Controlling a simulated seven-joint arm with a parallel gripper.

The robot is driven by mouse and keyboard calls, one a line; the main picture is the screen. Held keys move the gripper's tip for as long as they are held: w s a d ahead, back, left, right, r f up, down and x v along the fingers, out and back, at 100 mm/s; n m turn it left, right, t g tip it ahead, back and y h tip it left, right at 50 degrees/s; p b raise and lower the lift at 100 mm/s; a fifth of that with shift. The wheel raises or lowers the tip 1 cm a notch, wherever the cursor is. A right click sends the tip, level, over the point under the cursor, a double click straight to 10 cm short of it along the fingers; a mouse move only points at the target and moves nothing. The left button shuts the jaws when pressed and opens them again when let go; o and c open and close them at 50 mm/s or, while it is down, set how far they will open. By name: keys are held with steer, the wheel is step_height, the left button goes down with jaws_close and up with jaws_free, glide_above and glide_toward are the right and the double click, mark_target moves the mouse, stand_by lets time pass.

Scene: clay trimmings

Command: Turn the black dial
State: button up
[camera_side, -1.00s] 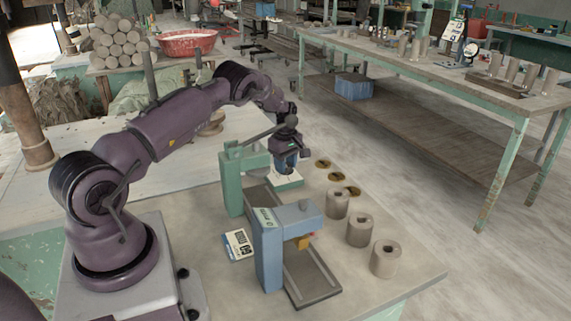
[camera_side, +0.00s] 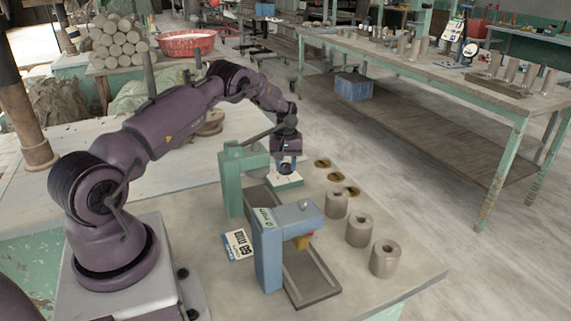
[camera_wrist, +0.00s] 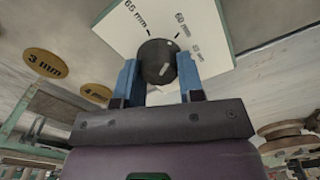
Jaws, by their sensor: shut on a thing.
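The black dial (camera_wrist: 156,60) is a round knob on a white plate (camera_wrist: 120,26) marked 65 mm, 60 mm and a smaller, hard-to-read label. In the wrist view my gripper (camera_wrist: 157,72) has its two blue fingers on either side of the dial, shut on it. In the side view my gripper (camera_side: 286,166) points down over the white plate (camera_side: 286,181), behind the green stand; the dial is hidden there.
A green stand (camera_side: 232,180) is close left of my gripper. A blue-grey press (camera_side: 270,255) stands in front. Several brass discs (camera_side: 337,177) and clay cylinders (camera_side: 359,230) lie to the right. A printed card (camera_side: 238,245) lies left of the press.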

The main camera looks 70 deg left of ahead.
steer(key=shift+m, duration=0.6)
steer(key=o, duration=0.9)
